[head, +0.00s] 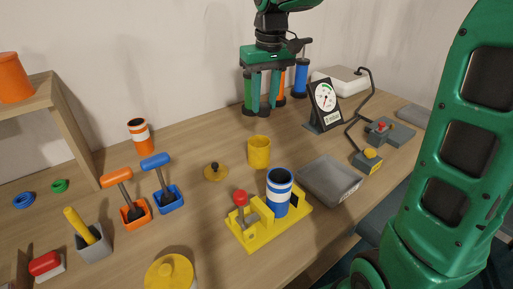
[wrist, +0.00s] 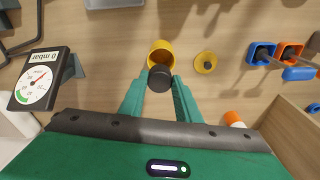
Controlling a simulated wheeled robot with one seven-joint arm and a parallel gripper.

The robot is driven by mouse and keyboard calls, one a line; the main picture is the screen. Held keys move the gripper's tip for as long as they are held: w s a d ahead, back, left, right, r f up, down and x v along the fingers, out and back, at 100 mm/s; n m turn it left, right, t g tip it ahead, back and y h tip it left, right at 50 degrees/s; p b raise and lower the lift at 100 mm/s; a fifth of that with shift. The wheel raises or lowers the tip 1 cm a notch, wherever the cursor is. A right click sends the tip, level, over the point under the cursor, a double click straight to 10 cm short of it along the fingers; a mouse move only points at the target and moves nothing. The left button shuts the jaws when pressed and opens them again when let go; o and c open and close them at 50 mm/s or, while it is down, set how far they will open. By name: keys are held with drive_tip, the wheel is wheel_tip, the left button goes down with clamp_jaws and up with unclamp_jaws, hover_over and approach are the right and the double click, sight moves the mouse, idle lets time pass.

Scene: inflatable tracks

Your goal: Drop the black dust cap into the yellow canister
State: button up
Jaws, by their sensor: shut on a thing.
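The yellow canister (head: 259,152) stands upright on the wooden table in the head view, its top open. In the wrist view the canister (wrist: 161,47) is just beyond my fingertips. My gripper (head: 263,110) hangs fingers down, above and behind the canister in the head view. In the wrist view my gripper (wrist: 159,84) is shut on the black dust cap (wrist: 159,78). The cap overlaps the near rim of the canister in that view, and its height above the rim is unclear. A yellow lid with a dark knob (head: 216,173) lies beside the canister.
A yellow fixture (head: 246,238) holding a blue-white cylinder (head: 279,190), and a grey tray (head: 328,183), are in front. A pressure gauge (head: 325,104) stands to the right. Blue and orange tool holders (head: 136,213) are left. Coloured tubes (head: 301,78) stand behind my gripper.

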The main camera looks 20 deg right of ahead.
drive_tip(key=shift+w+a, duration=0.1)
idle(0.4)
drive_tip(key=shift+f, duration=3)
drive_tip(key=o, duration=1.1)
drive_tip(key=r, duration=0.3)
drive_tip(key=s+r, duration=0.1)
drive_tip(key=r, duration=0.6)
drive_tip(key=shift+s+d+r, duration=0.15)
drive_tip(key=shift+d+r, duration=0.1)
drive_tip(key=shift+r, duration=0.1)
